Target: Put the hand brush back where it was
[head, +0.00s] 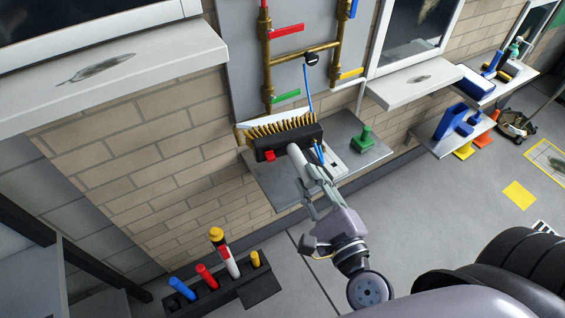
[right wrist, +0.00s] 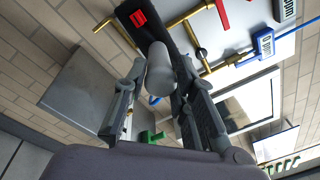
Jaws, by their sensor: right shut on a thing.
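The hand brush (head: 290,140) has a black block, yellow bristles, a red patch and a pale grey handle. My right gripper (head: 312,188) is shut on the handle. The brush is at the grey wall shelf (head: 282,191), bristles turned up toward the wall. I cannot tell whether it touches the shelf. In the right wrist view the handle (right wrist: 160,70) is between the two fingers (right wrist: 150,85), with the black block beyond it. My left gripper is not in view.
A green object (head: 362,140) stands on the shelf's right part. Brass pipes (head: 268,60) with red, green and yellow levers are on the wall above. A black rack (head: 238,285) with coloured tubes is below. Further shelves (head: 462,138) with a blue object are at right.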

